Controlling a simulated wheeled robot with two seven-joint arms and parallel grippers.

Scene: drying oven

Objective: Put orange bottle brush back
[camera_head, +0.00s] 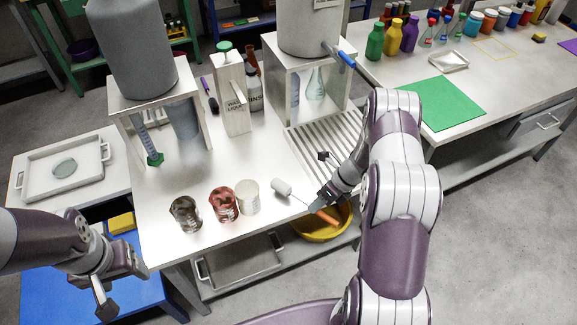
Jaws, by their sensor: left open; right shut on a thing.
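The orange bottle brush has a pale, whitish head (282,187), a thin stem and an orange handle (328,218). My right gripper (314,203) is shut on it near the handle, at the front edge of the white table (265,160). The head points left over the tabletop; the handle end is over the yellow bowl (335,230) below. I cannot tell whether the brush touches the table. My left gripper (122,288) is open and empty, low at the left, over the blue surface. My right arm hides part of the table's right side.
Two beakers (223,203) and a pale cup (248,196) stand left of the brush head. A ribbed drainboard (318,138) lies behind it. Tanks on stands fill the back. A green mat (440,103) lies on the right table. The central tabletop is clear.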

